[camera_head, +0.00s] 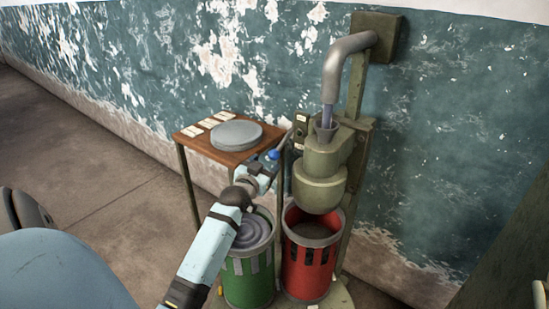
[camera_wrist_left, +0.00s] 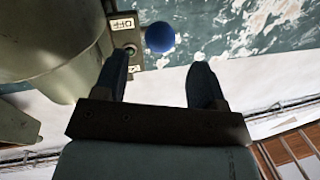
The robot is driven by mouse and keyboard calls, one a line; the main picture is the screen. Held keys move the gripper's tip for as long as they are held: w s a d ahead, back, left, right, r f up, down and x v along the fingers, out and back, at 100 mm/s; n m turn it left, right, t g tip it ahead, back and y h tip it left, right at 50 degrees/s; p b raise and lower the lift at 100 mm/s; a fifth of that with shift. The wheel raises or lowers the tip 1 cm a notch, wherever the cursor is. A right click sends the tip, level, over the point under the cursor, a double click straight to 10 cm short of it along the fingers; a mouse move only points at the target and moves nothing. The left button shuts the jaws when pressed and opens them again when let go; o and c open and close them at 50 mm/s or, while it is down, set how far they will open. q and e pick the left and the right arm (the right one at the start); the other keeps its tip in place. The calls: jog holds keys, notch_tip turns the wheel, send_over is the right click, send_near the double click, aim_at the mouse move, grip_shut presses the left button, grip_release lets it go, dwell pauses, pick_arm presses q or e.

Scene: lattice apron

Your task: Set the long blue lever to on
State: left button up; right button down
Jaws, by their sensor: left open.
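The long blue lever ends in a blue ball knob (camera_head: 273,155), left of a small switch plate (camera_head: 301,127) with pale labels on the green machine. In the left wrist view the blue knob (camera_wrist_left: 160,37) is just beyond and between the fingertips, beside a label that seems to read OFF (camera_wrist_left: 123,24). My left gripper (camera_head: 266,168) is at the knob in the head view, and its two dark fingers are spread with nothing between them (camera_wrist_left: 158,80). I cannot tell whether a finger touches the knob. The right gripper is not in view.
A green machine (camera_head: 322,160) with a bent grey pipe (camera_head: 345,65) stands above a red bin (camera_head: 305,270). A green bin (camera_head: 245,275) is beside it, under my left arm. A wooden table (camera_head: 196,143) with a grey disc (camera_head: 236,134) stands behind, near the peeling wall.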

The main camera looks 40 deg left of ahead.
aim_at(271, 158)
pick_arm(q)
jog(key=x, duration=0.6)
jog(key=shift+b, duration=0.4)
jog(key=shift+w+a, duration=0.1)
jog(key=shift+w, duration=0.35)
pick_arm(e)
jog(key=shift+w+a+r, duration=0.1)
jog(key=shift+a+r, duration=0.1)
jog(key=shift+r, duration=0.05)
